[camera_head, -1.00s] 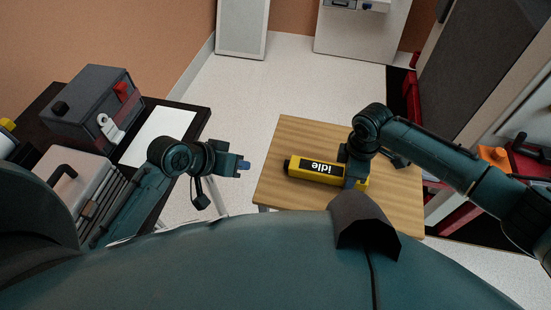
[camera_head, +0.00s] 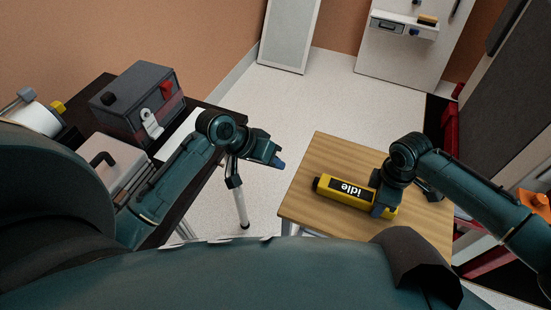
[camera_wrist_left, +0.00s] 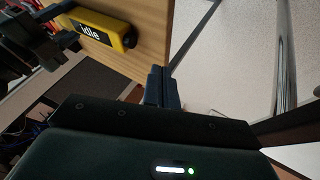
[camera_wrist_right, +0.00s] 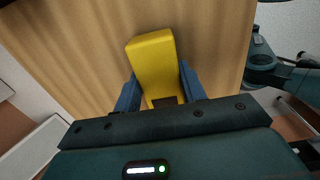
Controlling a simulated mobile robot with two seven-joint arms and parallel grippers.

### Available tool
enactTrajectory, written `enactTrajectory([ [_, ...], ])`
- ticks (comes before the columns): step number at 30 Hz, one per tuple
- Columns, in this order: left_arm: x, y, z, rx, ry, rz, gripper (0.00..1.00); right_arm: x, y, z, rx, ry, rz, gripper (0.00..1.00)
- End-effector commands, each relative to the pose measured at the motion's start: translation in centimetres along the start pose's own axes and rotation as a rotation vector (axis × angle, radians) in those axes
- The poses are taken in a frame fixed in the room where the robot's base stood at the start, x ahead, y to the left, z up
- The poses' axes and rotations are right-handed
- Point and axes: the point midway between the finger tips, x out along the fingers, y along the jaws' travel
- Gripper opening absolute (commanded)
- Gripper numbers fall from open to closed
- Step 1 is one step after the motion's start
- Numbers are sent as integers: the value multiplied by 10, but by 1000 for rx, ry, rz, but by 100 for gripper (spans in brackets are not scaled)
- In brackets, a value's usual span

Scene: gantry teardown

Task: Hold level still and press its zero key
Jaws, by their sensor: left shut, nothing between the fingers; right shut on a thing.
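The yellow level (camera_head: 338,194) lies on the wooden table. Its dark display reads "idle", upside down in the head view. A black end piece shows at its left end. My right gripper (camera_head: 384,208) is shut on the level near its right end. The right wrist view shows the yellow body (camera_wrist_right: 155,65) between the blue fingers. My left gripper (camera_head: 279,163) is shut and empty, left of the table and apart from the level. Its closed fingers (camera_wrist_left: 163,88) show in the left wrist view, with the level (camera_wrist_left: 98,29) beyond. I cannot make out the zero key.
The wooden table (camera_head: 318,155) has bare room behind the level. A dark bench on the left carries a grey box (camera_head: 138,103) with a red part and a pale case (camera_head: 112,165). A white panel with a shelf (camera_head: 405,25) stands at the back.

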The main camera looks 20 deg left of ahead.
Motion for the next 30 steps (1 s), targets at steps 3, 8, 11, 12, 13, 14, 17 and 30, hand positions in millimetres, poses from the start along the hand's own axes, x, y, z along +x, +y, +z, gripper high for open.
enactTrajectory([
  [3, 28, 1, 0, -3, -2, 3, 0, 0, 0, 0, 0, 0, 0, 12],
  [8, 61, 1, 0, -1, -2, 2, 0, 0, 0, 0, 0, 0, 0, 12],
  [11, 69, 16, 0, 2, 2, 4, 0, 0, 0, 0, 0, 0, 0, 12],
  [12, 71, 21, -1, 3, 2, 4, 0, 0, 0, 0, 0, 0, 0, 12],
  [13, 73, 24, 0, 3, 2, 3, 0, 0, 0, 0, 0, 0, 0, 12],
  [14, 74, 26, 0, 3, 1, 2, 0, 0, 0, 0, 0, 0, 0, 12],
  [17, 78, 33, 0, 2, 1, 1, 0, 0, 0, 0, 0, 0, 0, 12],
  [30, 80, 37, 0, 2, 1, 0, 0, 0, 0, 0, 0, 0, -1, 12],
])
